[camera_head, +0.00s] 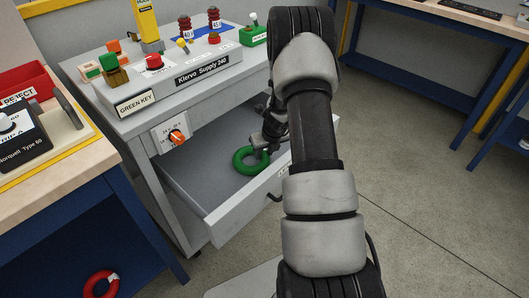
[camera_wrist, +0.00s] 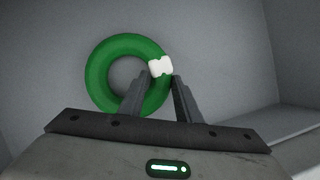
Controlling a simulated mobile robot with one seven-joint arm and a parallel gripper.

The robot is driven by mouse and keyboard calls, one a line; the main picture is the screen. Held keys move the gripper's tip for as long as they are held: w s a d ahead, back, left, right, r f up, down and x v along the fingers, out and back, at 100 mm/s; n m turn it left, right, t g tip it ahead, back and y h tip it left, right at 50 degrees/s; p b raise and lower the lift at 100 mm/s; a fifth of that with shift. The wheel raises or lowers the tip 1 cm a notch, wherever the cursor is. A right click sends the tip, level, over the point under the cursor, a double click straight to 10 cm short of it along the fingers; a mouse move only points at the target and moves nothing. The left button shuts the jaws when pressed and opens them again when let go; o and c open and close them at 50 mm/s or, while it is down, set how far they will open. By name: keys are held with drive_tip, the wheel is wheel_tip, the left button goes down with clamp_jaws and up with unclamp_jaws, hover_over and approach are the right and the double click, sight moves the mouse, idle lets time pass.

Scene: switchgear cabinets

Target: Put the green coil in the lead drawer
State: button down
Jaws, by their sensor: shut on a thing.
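The green coil (camera_head: 239,164) is a thick ring with a white tag. It is inside the outline of the open grey drawer (camera_head: 245,206); whether it touches the drawer floor I cannot tell. My gripper (camera_head: 262,145) is shut on the coil's rim. In the wrist view, my gripper (camera_wrist: 160,78) has one finger in the ring's hole and the other outside the green coil (camera_wrist: 98,78), close to the white tag. My arm hides the drawer's right part and most of the label on its front.
The grey cabinet (camera_head: 196,88) above the drawer carries a black-labelled panel, knobs and small blocks. An orange rotary knob (camera_head: 177,137) sits left of the drawer. A red ring (camera_head: 101,284) hangs at the blue bench. Floor is clear at right.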

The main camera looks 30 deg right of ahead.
drive_tip(key=c, duration=1.3)
unclamp_jaws()
